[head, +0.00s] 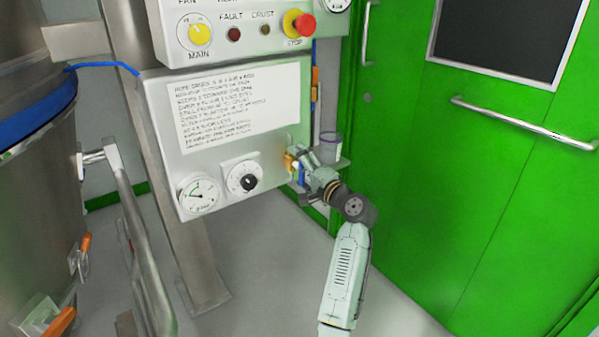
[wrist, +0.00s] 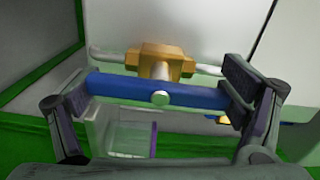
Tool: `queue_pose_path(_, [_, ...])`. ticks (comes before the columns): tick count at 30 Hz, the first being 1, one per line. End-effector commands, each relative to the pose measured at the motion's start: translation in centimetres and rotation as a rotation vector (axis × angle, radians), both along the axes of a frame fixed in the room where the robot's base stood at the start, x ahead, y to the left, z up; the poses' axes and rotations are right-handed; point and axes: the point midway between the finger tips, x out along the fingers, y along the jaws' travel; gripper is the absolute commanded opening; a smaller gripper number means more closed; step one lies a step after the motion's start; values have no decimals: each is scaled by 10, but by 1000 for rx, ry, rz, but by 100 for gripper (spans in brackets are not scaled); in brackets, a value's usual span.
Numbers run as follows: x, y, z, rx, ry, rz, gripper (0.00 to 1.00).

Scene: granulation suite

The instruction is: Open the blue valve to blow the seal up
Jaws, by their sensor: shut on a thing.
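The blue valve shows in the wrist view as a brass body (wrist: 178,64) on a pale pipe, with a blue lever handle (wrist: 125,91) fixed by a round pale screw. The handle lies roughly along the pipe. My gripper (wrist: 158,94) is shut on the blue handle, with one finger at each end of it. In the head view the brass body (head: 290,160) sits at the right edge of the grey control panel (head: 215,145), and my gripper (head: 303,183) is at it, partly hiding the handle.
A pressure gauge (head: 198,195) and a black-knobbed dial (head: 243,178) sit on the panel. A cup (head: 328,148) stands in a holder just right of the valve. Green doors (head: 430,180) are on the right, a steel vessel (head: 40,200) on the left.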

Motion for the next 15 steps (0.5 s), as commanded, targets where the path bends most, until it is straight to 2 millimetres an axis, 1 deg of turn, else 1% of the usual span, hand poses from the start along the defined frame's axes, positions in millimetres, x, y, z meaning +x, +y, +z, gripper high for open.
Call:
queue_pose_path(1, [0,3,-3,-11,-2,4,63])
queue_pose_path(15, [0,3,-3,-33,-16,5,63])
